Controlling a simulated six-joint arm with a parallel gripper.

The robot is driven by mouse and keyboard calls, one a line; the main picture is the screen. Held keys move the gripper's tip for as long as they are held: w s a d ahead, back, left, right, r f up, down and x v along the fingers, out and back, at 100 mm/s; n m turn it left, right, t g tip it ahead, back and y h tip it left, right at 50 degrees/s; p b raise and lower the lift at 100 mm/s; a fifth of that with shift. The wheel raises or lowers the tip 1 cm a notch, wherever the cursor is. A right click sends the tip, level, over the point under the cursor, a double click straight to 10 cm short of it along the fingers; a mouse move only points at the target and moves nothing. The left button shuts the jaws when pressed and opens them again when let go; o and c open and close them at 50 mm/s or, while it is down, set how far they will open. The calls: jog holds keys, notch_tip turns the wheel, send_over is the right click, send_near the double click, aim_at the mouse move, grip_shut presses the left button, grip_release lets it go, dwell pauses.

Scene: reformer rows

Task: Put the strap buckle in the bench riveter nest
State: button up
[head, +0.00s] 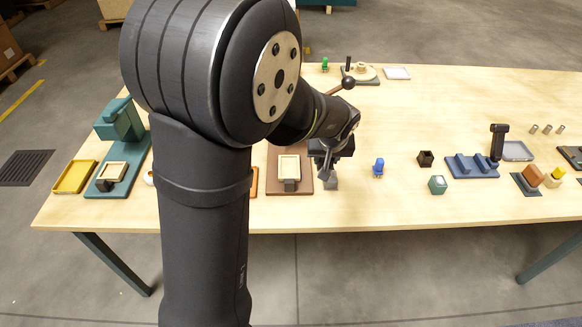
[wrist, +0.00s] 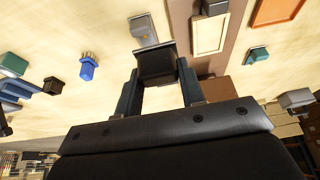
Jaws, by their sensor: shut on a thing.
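My gripper (wrist: 158,78) is shut on a dark block-like piece (wrist: 157,64), which I take for the strap buckle; its shape is partly hidden by the fingers. In the head view my gripper (head: 328,165) hangs just right of a brown board, over or close to a small grey block (head: 331,184). The teal upright machine (head: 121,122) at the far left looks like the bench riveter. A cream-framed nest (head: 112,171) sits on its base. A similar cream frame (head: 289,164) lies on the brown board (head: 304,178), with a dark block at its front edge.
A yellow tray (head: 74,177) lies left of the teal machine. My arm hides part of the table between machine and board. To the right stand a blue piece (head: 378,168), a brown cube (head: 425,158), a green cube (head: 437,185) and a blue fixture (head: 472,167).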

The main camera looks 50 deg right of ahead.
jog(key=w+f, duration=0.2)
jog(key=w, duration=0.2)
jog(key=w+f, duration=0.2)
jog(key=w, duration=0.2)
jog(key=w+a+f, duration=0.1)
jog(key=w+f, duration=0.1)
jog(key=w, duration=0.2)
jog(key=shift+w+a+f, duration=0.1)
jog(key=shift+w+f, duration=0.15)
jog(key=shift+f, duration=0.1)
jog(key=shift+w+f, duration=0.1)
jog(key=shift+f, duration=1.95)
jog(key=shift+f, duration=0.15)
jog(key=o, duration=1)
jog(key=shift+a+r, duration=0.1)
jog(key=shift+r, duration=0.55)
jog(key=v, duration=1.1)
jog(key=shift+s, duration=0.25)
